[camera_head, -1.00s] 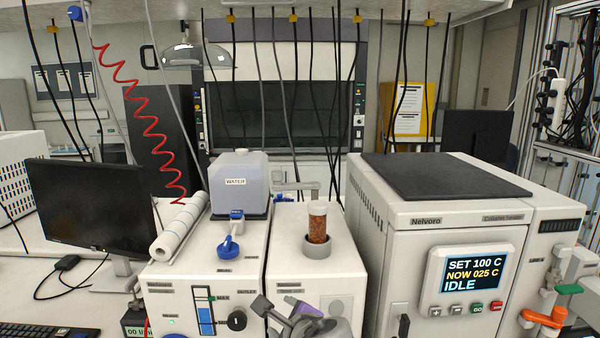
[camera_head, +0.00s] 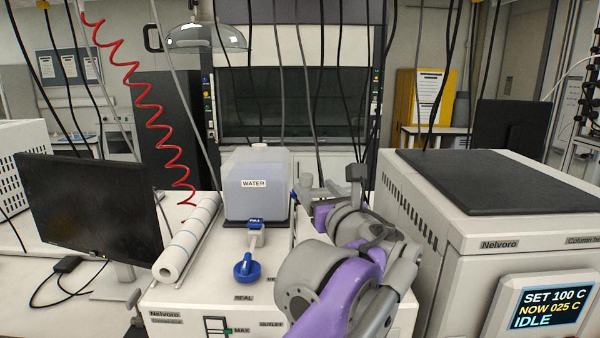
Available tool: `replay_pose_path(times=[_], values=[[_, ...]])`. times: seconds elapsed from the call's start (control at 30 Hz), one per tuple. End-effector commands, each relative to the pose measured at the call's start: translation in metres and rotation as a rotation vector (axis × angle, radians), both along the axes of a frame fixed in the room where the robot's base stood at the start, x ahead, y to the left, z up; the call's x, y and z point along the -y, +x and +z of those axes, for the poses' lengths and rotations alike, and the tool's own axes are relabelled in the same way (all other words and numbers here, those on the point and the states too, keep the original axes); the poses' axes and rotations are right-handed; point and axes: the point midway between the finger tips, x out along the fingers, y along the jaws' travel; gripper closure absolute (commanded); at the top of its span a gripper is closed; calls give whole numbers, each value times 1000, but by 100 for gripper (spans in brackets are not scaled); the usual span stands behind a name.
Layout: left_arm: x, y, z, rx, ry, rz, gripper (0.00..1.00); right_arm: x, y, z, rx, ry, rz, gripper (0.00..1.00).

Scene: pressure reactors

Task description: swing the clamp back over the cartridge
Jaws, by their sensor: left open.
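The clamp (camera_head: 306,184) is a light grey piece to the right of the water tank on the white unit, partly covered by my gripper. My left gripper (camera_head: 339,190) reaches over the right part of this unit, its dark fingers apart, close beside the clamp; I cannot tell whether they touch it. The cartridge and its round holder are hidden behind my grey and purple left arm. My right gripper is not in view.
The water tank (camera_head: 257,188) stands left of the clamp, with a blue valve (camera_head: 248,266) in front. The column heater (camera_head: 471,237) rises close on the right, its screen reading IDLE. A paper roll (camera_head: 188,240) and a monitor (camera_head: 90,207) are on the left. Cables hang behind.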

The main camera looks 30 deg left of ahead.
Motion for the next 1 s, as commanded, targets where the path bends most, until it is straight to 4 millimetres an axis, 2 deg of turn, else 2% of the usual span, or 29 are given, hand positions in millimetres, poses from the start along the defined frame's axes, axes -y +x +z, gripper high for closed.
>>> replay_pose_path(times=[0.2, 0.4, 0.6, 0.9, 1.0], values=[[-34, 27, 1, 1, 0, 6, 33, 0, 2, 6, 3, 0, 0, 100], [-58, 50, 1, 2, -1, 4, 33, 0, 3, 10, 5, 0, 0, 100], [-69, 60, 1, 1, -1, 2, 33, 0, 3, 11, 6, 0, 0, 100], [-70, 61, 0, 1, -2, 1, 33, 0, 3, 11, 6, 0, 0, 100], [-70, 61, 0, 1, -2, 1, 51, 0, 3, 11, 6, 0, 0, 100]])
